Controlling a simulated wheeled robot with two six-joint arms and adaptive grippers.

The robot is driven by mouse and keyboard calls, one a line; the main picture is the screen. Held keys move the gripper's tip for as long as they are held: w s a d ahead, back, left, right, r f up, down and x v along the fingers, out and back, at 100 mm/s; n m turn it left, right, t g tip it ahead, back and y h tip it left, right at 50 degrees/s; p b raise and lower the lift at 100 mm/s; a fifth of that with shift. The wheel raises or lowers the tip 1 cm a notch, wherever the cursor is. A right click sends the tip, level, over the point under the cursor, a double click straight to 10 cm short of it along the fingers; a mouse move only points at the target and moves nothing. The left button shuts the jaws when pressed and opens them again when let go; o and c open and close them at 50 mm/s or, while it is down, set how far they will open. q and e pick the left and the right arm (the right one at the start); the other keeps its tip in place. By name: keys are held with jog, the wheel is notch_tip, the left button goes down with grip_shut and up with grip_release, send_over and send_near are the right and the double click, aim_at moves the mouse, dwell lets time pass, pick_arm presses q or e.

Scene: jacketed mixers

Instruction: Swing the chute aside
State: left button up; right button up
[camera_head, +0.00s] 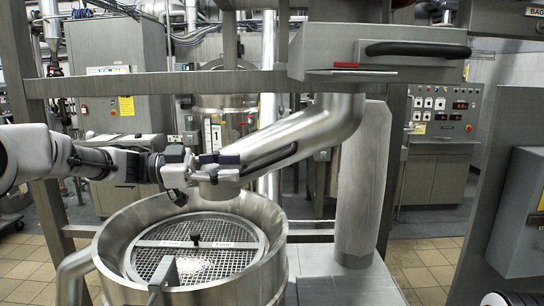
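The chute (312,128) is a shiny metal pipe. It slopes from the housing at upper right down to the left, and its lower end is over the back part of a round steel vessel (110,248). A dark handle bar (272,158) runs along its side. My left gripper (212,166) reaches in from the left and is at the chute's lower end, by the near end of the bar. Its fingers overlap the chute and bar there, so I cannot tell whether they are closed on it. My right gripper is not in view.
A mesh screen (180,262) with a small pale heap lies in the vessel. A grey, column-like sleeve (361,190) stands right of the chute. A steel frame beam (150,84) crosses behind. A box with a dark handle (418,49) hangs at upper right. A control cabinet (440,118) stands behind.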

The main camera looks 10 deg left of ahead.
aim_at(257, 165)
pick_arm(q)
jog(key=d+p, duration=0.1)
jog(key=d+r, duration=0.1)
jog(key=d, duration=0.1)
jog(key=s+d+p, duration=0.1)
jog(key=d, duration=0.1)
jog(key=shift+d+r+p, duration=0.15)
jog(key=shift+r+p, duration=0.15)
jog(key=shift+p, duration=0.05)
jog(key=shift+w+d+f, duration=0.3)
jog(key=shift+w+d, duration=0.25)
jog(key=shift+d, duration=0.05)
jog(key=shift+w+d+f, duration=0.25)
jog(key=shift+w+d, duration=0.25)
jog(key=shift+d, duration=0.05)
jog(key=shift+w+a+f, duration=0.1)
jog(key=shift+w, duration=0.05)
jog(key=shift+a, duration=0.15)
jog(key=shift+c, duration=0.6)
jog(key=shift+s+r, duration=0.2)
jog(key=shift+s, duration=0.2)
jog(key=c, duration=0.5)
jog(key=shift+s, duration=0.15)
grip_shut()
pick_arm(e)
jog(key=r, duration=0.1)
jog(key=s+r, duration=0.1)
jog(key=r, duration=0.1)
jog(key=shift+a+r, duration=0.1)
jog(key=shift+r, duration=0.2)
